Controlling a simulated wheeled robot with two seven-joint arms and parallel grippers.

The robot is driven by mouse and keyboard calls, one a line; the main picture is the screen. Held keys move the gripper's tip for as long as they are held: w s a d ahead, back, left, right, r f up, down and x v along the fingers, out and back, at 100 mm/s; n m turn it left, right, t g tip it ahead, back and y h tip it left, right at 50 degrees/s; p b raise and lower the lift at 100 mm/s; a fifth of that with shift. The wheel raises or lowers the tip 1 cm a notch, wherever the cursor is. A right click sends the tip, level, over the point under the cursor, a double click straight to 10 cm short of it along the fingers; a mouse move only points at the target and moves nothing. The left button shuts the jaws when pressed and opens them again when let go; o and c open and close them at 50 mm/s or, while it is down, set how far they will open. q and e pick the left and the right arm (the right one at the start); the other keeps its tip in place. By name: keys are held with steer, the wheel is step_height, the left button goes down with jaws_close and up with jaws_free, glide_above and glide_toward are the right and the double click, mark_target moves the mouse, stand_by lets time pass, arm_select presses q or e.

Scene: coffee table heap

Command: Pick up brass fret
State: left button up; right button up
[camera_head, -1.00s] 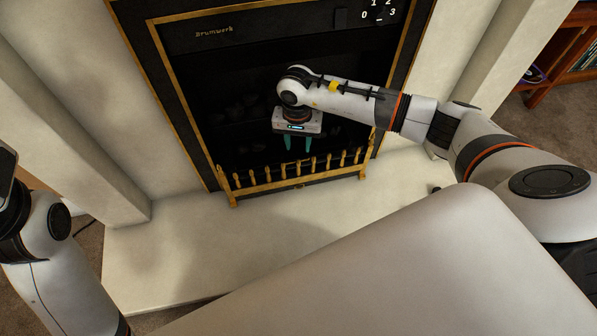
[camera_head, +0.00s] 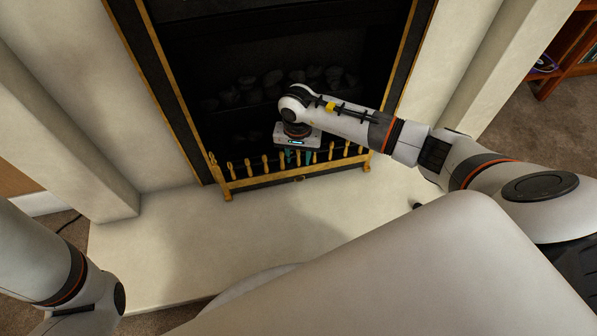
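The brass fret (camera_head: 247,178) is a low gold rail with several upright knobbed posts. It stands upright on the pale hearth across the front of the dark fireplace opening. My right gripper (camera_head: 299,157) points down at the middle of the fret, close to its upper edge. Its two teal fingers show apart, so it looks open, partly hidden among the posts. I cannot tell whether the fingers touch the fret or sit around it. My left arm shows at the lower left, but its gripper is out of view.
The pale stone hearth (camera_head: 170,240) is bare in front of the fret. Dark coals (camera_head: 272,78) lie inside the fireplace. A gold-edged black surround (camera_head: 172,90) stands on both sides. A wooden shelf (camera_head: 560,65) is at the upper right.

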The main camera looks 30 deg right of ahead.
jaws_close()
stand_by(1.4)
steer(key=shift+w+r, duration=0.1)
